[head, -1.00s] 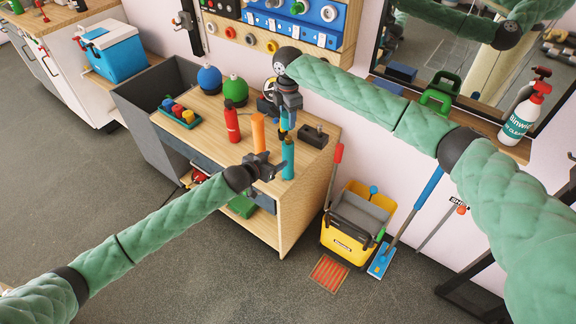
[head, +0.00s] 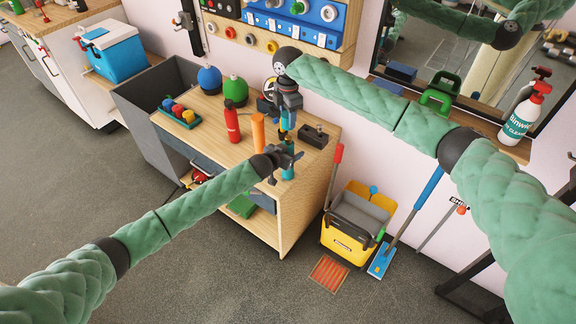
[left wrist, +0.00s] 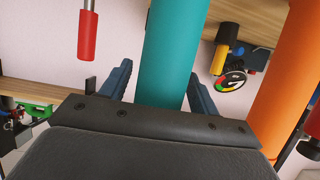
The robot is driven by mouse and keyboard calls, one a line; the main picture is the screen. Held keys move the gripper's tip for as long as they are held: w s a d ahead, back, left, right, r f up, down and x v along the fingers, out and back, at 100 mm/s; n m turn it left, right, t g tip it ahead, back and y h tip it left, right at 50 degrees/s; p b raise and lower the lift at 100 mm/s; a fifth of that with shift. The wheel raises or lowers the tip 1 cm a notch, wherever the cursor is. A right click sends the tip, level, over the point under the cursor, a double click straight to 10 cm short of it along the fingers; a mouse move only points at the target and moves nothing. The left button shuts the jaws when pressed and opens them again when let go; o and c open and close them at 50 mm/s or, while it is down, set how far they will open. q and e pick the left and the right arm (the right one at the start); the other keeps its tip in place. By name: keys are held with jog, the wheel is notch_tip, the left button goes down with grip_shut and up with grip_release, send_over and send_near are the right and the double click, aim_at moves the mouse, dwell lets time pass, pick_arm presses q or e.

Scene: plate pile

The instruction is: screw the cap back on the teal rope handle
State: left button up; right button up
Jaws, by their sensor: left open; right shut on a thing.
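The teal rope handle (head: 288,173) stands upright near the front right corner of the wooden bench. My left gripper (head: 290,158) is open at the handle, with its fingers on either side of it. In the left wrist view the teal handle (left wrist: 168,50) rises between the two open dark fingers (left wrist: 160,75); I cannot tell whether either finger touches it. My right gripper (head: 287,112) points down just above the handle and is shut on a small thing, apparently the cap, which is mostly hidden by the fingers.
An orange cylinder (head: 258,132) stands close to the left of the handle, and a red bottle (head: 232,122) is further left. A dark block (head: 314,136) lies behind to the right. Green and blue round bottles and a tray (head: 165,118) of coloured pieces occupy the bench's left.

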aim_at(288, 137)
pick_arm(q)
grip_shut()
pick_arm(e)
jog(key=shift+f, duration=2.45)
jog(key=shift+f, duration=0.9)
jog(key=shift+f, duration=0.6)
